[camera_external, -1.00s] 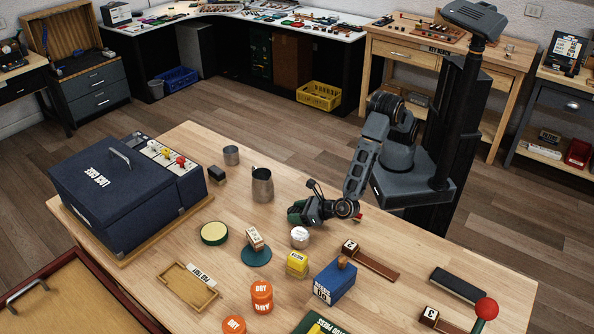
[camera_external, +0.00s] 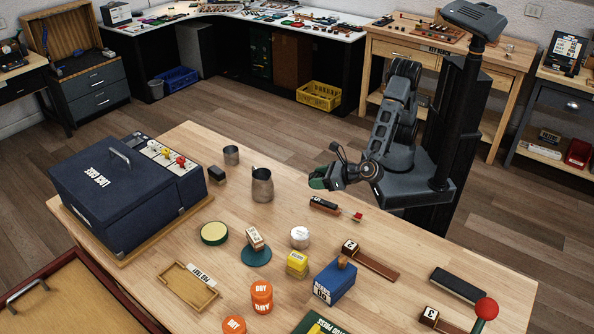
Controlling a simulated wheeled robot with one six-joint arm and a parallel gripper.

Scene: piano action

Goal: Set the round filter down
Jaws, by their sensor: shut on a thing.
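My gripper (camera_external: 324,180) is above the far right edge of the wooden table, angled to the left. It is shut on a small dark green rounded thing, taken to be the round filter (camera_external: 318,183), which shows at the jaw tips clear of the tabletop. The fingers hide part of it, and its full shape is too small to make out. A dark block marked 5 (camera_external: 323,203) lies on the table below and near the gripper.
A large blue case (camera_external: 115,195) fills the left side.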

